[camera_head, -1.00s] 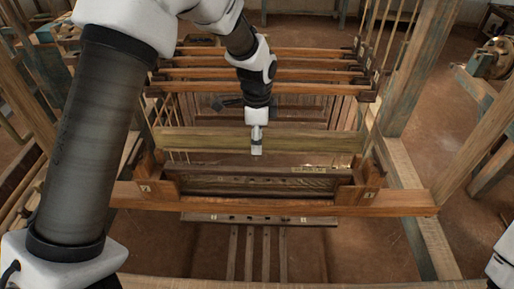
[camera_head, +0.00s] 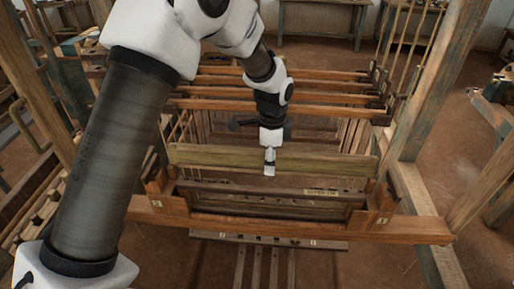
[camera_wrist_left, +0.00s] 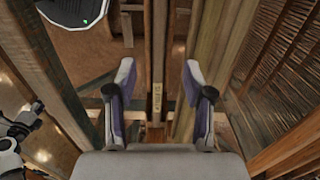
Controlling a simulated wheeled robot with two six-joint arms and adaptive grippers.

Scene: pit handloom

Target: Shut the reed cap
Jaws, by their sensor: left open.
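I take the reed cap (camera_head: 280,190) to be the dark wooden bar with a small yellowish label, lying across the front of the loom's beater; the label is too small to read. A dark gap shows below it, above the front rail. My left gripper (camera_head: 269,169) points down in front of the greenish board, just behind the bar. In the left wrist view my left gripper (camera_wrist_left: 158,75) has its fingers wide apart with nothing held; the labelled bar (camera_wrist_left: 157,98) runs between them in the picture. Contact cannot be told. Part of my right arm, apparently with its gripper (camera_wrist_left: 36,112), shows there at left.
A greenish board (camera_head: 330,165) stands upright behind the bar. A reddish front rail (camera_head: 290,229) crosses before it, with wooden end blocks. Several cross rails (camera_head: 330,87) lie farther back. A tall wooden post (camera_head: 430,85) stands at right. Bare floor shows beyond it.

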